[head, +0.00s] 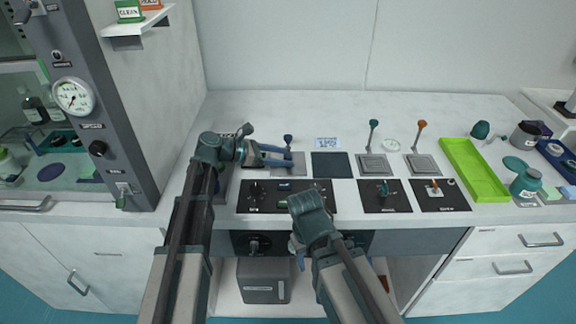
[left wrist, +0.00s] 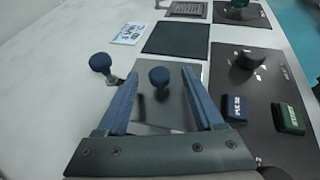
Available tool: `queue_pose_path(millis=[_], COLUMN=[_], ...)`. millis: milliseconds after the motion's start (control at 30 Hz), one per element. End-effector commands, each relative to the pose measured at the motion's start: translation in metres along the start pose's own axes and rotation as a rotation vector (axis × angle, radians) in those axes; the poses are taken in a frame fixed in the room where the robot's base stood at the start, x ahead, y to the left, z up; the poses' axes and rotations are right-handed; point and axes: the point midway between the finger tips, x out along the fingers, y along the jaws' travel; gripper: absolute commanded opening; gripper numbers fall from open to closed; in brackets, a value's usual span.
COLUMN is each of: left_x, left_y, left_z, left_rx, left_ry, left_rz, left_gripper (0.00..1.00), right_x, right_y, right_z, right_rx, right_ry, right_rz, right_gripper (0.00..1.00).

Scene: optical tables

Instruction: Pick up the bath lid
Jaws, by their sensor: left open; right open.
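The bath lid (left wrist: 148,112) is a flat metal plate with a round blue knob (left wrist: 159,76). In the left wrist view the knob stands between the two blue fingers of my left gripper (left wrist: 160,73), with a gap on each side. In the head view my left gripper (head: 290,157) is open and empty over the lid, whose plate is partly hidden by it. My right gripper (head: 300,260) is low in front of the counter's edge, partly hidden by its own arm, and away from the lid.
A blue-knobbed lever (left wrist: 100,64) rises close to my left finger. A dark square plate (head: 331,165) lies right of the lid. A control panel (head: 270,196) is in front. Farther right are levers and a green tray (head: 473,170). The counter behind is clear.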

Motion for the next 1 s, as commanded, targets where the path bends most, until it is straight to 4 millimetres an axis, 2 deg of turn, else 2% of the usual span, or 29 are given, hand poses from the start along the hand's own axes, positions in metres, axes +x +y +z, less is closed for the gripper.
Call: queue_pose_path(millis=[33,133,367,700,767,1000], left_x=[0.010,0.022,0.024,0.023,0.023,0.023], left_y=[0.001,0.001,0.000,0.000,0.000,0.000], left_z=[-0.003,-0.002,0.000,0.000,0.000,0.000], left_rx=[0.001,0.000,-0.001,-0.001,-0.001,-0.001], left_ry=[0.000,0.000,0.000,0.000,0.000,-0.001], left_rz=[-0.003,-0.001,0.000,0.000,0.000,0.000], left_gripper=[0.69,0.69,0.69,0.09,0.00,0.00], right_x=[0.006,0.010,0.009,0.009,0.009,0.009], right_y=[-0.001,-0.001,-0.001,-0.001,-0.001,-0.001], right_z=[0.000,-0.001,-0.001,-0.001,-0.001,-0.001], right_rx=[0.000,0.000,0.000,0.000,0.000,0.000], right_ry=[0.000,0.000,0.000,0.000,0.000,0.000], right_rz=[0.000,0.000,0.000,0.000,0.000,0.000], right_gripper=[0.50,0.50,0.50,0.50,0.50,0.50])
